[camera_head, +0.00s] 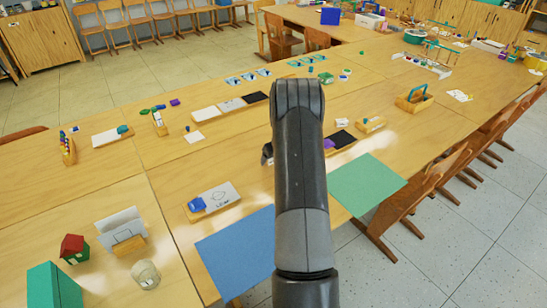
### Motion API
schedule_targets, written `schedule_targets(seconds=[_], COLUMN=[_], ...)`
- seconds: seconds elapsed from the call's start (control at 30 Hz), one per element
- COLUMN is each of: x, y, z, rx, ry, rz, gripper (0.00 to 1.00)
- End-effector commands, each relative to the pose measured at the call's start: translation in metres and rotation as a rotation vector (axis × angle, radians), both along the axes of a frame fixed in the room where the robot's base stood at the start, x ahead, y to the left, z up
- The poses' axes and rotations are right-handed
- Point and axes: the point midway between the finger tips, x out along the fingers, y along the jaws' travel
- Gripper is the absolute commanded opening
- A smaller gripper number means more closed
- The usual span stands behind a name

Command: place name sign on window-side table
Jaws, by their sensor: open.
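My arm reaches up through the middle of the picture over the joined wooden tables (130,187). My gripper (267,154) shows only as a small dark part left of the arm; the arm hides most of it, and I see nothing held. A white upright card in a wooden stand (122,230) is at the lower left and may be the name sign, but I cannot read it. It stands on the near-left table, well apart from my gripper. I cannot tell which table is the window-side one.
Near the card are a small red-roofed house (74,247), a glass jar (145,274) and a teal box (54,287). A blue sheet (237,252) and a green sheet (366,185) lie at the front edge. Chairs (415,190) line the right side.

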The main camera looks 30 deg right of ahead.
Motion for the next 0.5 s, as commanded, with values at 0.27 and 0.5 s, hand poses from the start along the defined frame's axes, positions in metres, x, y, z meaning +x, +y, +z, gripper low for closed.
schedule_targets(seconds=[0.27, 0.5], x=[-0.002, -0.018], y=[0.000, -0.001], z=[0.010, 0.049], rx=[-0.001, -0.003], ry=[-0.001, -0.003], rz=[0.001, -0.001], gripper=[0.77, 0.77])
